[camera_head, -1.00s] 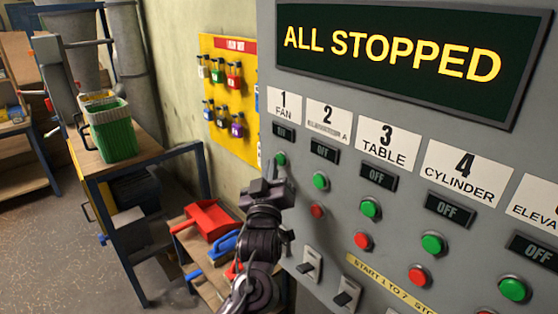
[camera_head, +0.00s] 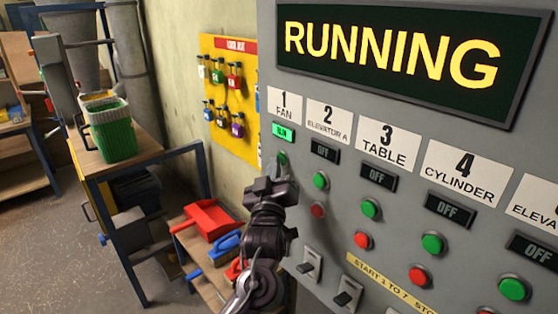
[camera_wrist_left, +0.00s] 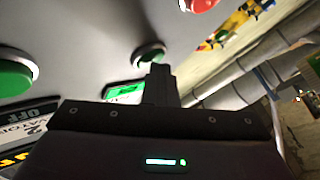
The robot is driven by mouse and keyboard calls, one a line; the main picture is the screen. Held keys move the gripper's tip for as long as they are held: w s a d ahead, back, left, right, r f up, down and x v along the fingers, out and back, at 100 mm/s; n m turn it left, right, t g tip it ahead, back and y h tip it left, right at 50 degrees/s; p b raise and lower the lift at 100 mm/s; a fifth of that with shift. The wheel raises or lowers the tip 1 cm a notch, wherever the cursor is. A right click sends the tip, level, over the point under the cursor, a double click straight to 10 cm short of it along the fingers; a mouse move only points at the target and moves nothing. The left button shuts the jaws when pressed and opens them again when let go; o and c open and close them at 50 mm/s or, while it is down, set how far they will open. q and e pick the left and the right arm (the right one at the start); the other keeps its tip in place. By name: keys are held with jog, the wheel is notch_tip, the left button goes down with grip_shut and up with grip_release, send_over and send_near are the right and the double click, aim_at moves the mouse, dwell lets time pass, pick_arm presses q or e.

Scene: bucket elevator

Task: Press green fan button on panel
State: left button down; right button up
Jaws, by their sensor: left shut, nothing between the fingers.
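The green fan button (camera_head: 282,158) is under the label "1 FAN" on the grey panel (camera_head: 330,225). The small fan display (camera_head: 284,133) above it is lit green, and the big screen (camera_head: 395,50) reads "RUNNING". My left gripper (camera_head: 278,172) is shut and empty, its tips right at the fan button and covering part of it. In the left wrist view the shut fingers (camera_wrist_left: 159,82) overlap the edge of the green fan button (camera_wrist_left: 149,54); I cannot tell whether they still touch it. The right gripper is not in view.
Other green buttons (camera_head: 370,209) and red buttons (camera_head: 363,240) sit close by to the right, with OFF displays above them. Switches (camera_head: 310,264) are below. A low bench with a red dustpan (camera_head: 210,219) stands left of my arm.

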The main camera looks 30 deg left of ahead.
pick_arm(q)
jog(key=shift+s, duration=0.15)
jog(key=shift+s+a, duration=0.2)
jog(key=shift+s, duration=0.45)
jog(key=shift+f, duration=0.1)
jog(key=s, duration=0.2)
jog(key=s+a, duration=0.1)
jog(key=s, duration=0.1)
jog(key=shift+s+a, duration=0.15)
jog(key=shift+s, duration=0.25)
dwell(0.6)
